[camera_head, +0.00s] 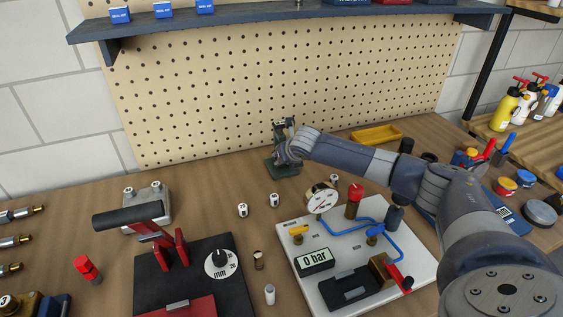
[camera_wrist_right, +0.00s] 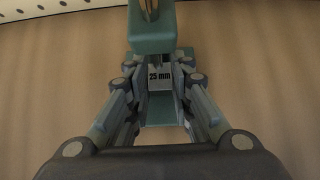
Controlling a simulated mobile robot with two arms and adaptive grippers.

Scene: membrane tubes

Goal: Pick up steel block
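The steel block (camera_wrist_right: 160,77), a small grey block marked "25 mm", sits at the green stand in the right wrist view. My right gripper (camera_wrist_right: 160,84) has its two fingers on either side of the block, very close to it. I cannot tell whether the fingers touch it. In the head view my right gripper (camera_head: 287,153) is at the green stand (camera_head: 282,170) near the pegboard, and the block is hidden or too small to make out. My left gripper is not in view.
A white board (camera_head: 340,235) with a gauge, blue tube and "0 bar" display lies below my right arm. Several small white-topped pieces stand between them. A yellow tray (camera_head: 376,134) is right of the stand; the pegboard (camera_head: 270,85) rises behind.

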